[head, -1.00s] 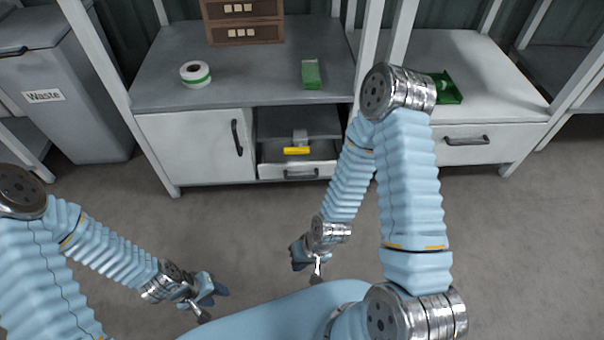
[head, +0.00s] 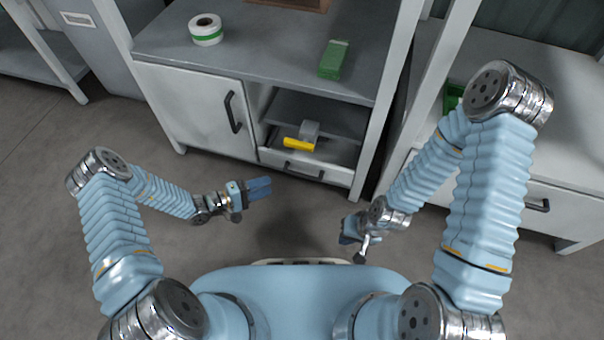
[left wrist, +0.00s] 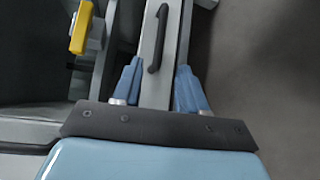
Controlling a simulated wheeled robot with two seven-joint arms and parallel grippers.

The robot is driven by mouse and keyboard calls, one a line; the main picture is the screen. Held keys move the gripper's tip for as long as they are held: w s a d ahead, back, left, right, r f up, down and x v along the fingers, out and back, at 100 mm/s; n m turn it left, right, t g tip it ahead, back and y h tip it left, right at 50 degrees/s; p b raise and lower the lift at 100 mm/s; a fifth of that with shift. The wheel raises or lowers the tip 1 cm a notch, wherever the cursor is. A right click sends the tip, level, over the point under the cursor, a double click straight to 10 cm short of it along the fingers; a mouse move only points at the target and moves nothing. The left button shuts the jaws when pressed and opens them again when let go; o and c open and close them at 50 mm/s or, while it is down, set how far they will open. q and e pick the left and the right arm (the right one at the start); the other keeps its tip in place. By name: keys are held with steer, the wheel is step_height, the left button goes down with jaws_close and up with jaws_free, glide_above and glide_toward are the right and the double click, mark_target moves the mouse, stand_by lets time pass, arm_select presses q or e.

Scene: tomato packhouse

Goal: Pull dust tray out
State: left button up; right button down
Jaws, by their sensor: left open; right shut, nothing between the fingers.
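A low pale tray front (head: 335,173) with a dark bar handle (head: 304,172) sits at the bottom of the open bay in the cabinet. I take it for the dust tray; how far out it stands I cannot tell. My left gripper (head: 268,187) is open and empty, in front of the cabinet and left of the handle. In the left wrist view the handle (left wrist: 158,38) lies beyond the open fingers and appears between them, apart from them. My right gripper (head: 347,238) is shut and empty, low in front of the cabinet, right of my left gripper.
A yellow bar (head: 298,144) with a grey block (head: 310,129) sits just behind the tray front. A closed cabinet door (head: 195,110) is to the left. A tape roll (head: 206,29) and a green box (head: 335,60) stand on the worktop. The floor before the cabinet is clear.

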arm_select(q)
steer(key=b+x, duration=0.1)
steer(key=x, duration=1)
steer(key=shift+d, duration=0.3)
jaws_close()
